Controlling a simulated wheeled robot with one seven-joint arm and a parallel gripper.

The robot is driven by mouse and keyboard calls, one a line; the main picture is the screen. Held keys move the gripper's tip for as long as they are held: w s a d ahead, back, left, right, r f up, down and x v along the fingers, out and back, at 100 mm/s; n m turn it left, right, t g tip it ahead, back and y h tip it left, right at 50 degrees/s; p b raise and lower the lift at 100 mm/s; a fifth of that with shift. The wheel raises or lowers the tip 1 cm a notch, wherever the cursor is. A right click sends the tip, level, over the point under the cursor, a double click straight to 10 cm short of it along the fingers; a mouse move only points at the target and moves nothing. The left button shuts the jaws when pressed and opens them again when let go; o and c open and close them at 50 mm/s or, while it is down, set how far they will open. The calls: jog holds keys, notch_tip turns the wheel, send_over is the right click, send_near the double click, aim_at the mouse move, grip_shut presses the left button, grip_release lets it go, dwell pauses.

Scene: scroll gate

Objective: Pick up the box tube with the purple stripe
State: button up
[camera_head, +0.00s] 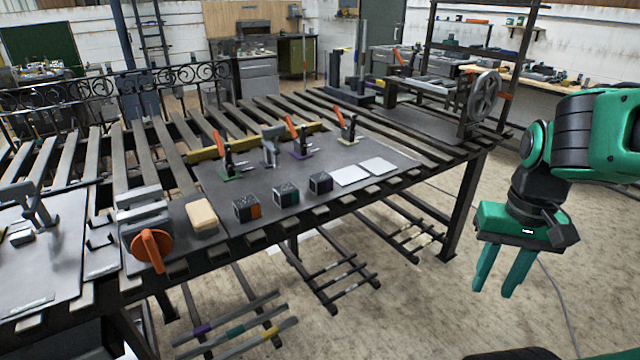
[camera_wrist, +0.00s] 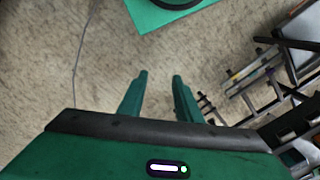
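The box tube with the purple stripe (camera_head: 202,329) is a grey bar lying on the lower rack below the bench, at the bottom left of the head view. Two similar tubes lie beside it, one with a teal stripe (camera_head: 236,331) and one with a yellow stripe (camera_head: 270,333). My gripper (camera_head: 495,287) is at the right of the head view, well apart from the tubes, with its fingers pointing down. Its two green fingers also show in the wrist view (camera_wrist: 160,76), apart with only floor between them.
The slatted steel bench (camera_head: 430,150) stands above the tubes, with legs and lower bars around them. On it are several small cubes (camera_head: 286,195), toggle clamps and an orange-knobbed vise (camera_head: 148,250). The floor (camera_head: 420,310) between gripper and bench is mostly clear.

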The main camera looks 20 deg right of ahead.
jog(key=shift+a, duration=0.1)
jog(key=o, duration=1)
jog(key=shift+r, duration=0.15)
jog(key=shift+c, duration=0.2)
jog(key=n+t+y, duration=0.4)
jog(key=n+t, duration=0.6)
jog(key=t, duration=0.4)
send_near(322, 177)
jog(key=x, duration=0.5)
jog(key=shift+w+a+r, duration=0.15)
jog(key=shift+w+r, duration=0.2)
jog(key=shift+f+x, duration=0.25)
jog(key=shift+x, duration=1.05)
jog(key=shift+f+x, duration=0.2)
jog(key=shift+x, duration=1.1)
